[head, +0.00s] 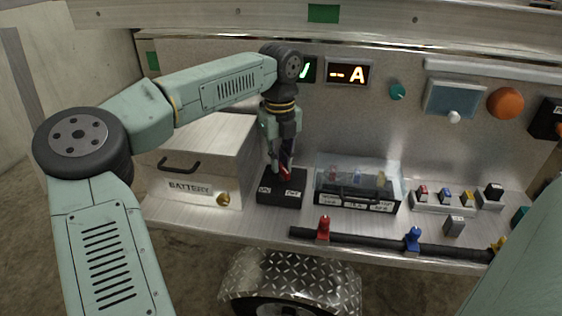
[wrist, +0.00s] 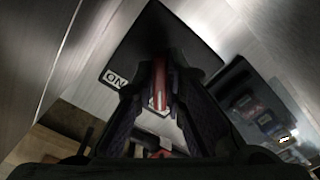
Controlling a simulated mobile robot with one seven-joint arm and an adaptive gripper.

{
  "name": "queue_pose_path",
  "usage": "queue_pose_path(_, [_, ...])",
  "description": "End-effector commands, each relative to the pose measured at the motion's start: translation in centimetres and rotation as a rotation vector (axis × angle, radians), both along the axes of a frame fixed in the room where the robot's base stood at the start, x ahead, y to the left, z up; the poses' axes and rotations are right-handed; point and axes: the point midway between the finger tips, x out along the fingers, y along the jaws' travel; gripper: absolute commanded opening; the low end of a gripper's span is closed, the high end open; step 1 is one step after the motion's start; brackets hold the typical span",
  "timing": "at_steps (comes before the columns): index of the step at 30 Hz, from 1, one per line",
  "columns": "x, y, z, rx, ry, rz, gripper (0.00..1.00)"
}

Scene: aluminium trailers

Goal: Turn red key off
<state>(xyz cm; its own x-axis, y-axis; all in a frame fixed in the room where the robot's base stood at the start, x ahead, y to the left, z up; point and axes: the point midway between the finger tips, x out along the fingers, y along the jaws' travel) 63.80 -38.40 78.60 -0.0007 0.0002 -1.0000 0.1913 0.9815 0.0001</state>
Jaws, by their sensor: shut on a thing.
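The red key (head: 286,174) stands on a black switch box (head: 282,197) with white labels, right of the battery box. In the wrist view the red key (wrist: 159,86) shows between the two dark fingers, in front of the black box face (wrist: 190,38). A label reading "ON" (wrist: 114,79) shows left of the fingers there; the other label is partly hidden. My gripper (head: 284,168) points down over the box and is shut on the red key. The fingers hide part of the key in the head view.
A metal battery box (head: 205,150) stands close on the left. A clear-covered fuse box (head: 358,180) stands close on the right. A black pipe with a red valve (head: 324,228) and a blue valve (head: 413,238) runs along the front. The back panel (head: 340,125) rises behind.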

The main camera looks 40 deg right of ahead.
Motion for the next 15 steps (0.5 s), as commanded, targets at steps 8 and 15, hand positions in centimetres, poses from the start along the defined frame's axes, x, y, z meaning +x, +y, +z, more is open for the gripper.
queue_pose_path(8, [0.08,0.12,0.01,-0.001,-0.002,0.104,0.0])
queue_pose_path(15, [0.08,0.15,0.03,-0.001,-0.002,0.131,0.0])
